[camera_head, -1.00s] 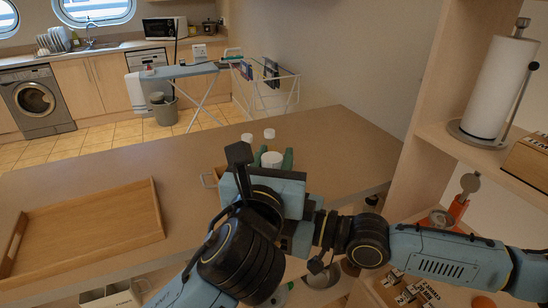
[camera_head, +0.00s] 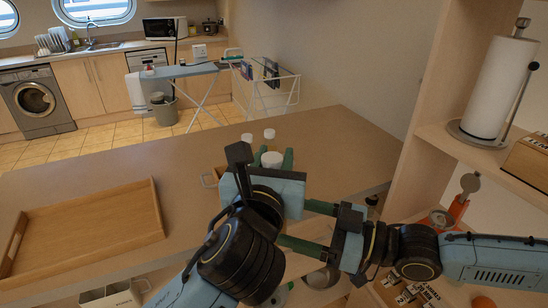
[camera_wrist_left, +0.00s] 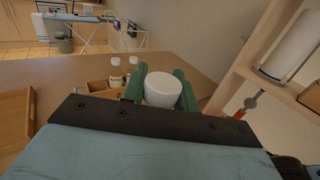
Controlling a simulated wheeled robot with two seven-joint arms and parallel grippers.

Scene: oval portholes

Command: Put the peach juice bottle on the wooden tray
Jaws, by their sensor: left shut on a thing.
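A white cap (camera_head: 272,160), seen from above, sits between the green fingers of my left gripper (camera_head: 273,157). I take it as the peach juice bottle; its body and label are hidden by my gripper. In the left wrist view the cap (camera_wrist_left: 161,92) lies between both fingers, which are shut on the bottle. Whether its base is lifted cannot be told. The wooden tray (camera_head: 95,215) lies empty on the counter at the left. My right gripper (camera_head: 294,224) is open and empty, its green fingers apart, just right of my left wrist.
Counter between tray and crate is clear. At right is a shelf with a paper towel roll (camera_head: 495,90). Below the counter are a white box (camera_head: 108,297) and a pan (camera_head: 320,277).

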